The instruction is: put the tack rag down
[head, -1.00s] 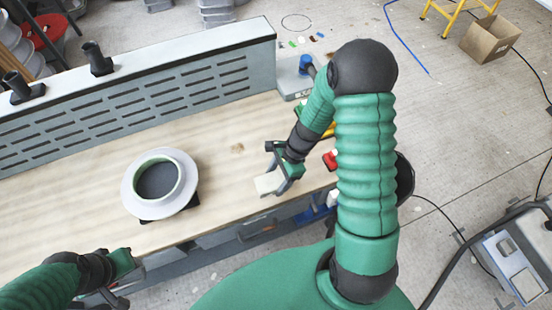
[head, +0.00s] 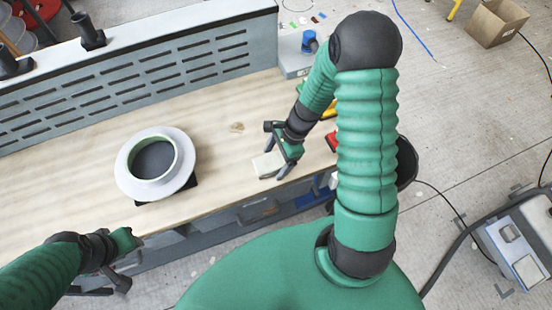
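The tack rag (head: 267,165) is a small pale beige block-like pad at the near right part of the wooden bench top (head: 220,175). My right gripper (head: 275,168) reaches down to it, with its dark fingers around or beside the rag. I cannot tell whether they press on it, or whether the rag rests fully on the bench. My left gripper (head: 107,286) is at the lower left, off the bench's front edge. Its dark fingers look spread, with nothing between them.
A pale ring-shaped mould (head: 184,180) sits on the left of the bench. A slotted grey panel (head: 150,77) runs along the back. A red item (head: 331,141) lies near the right end. Wood between mould and rag is clear.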

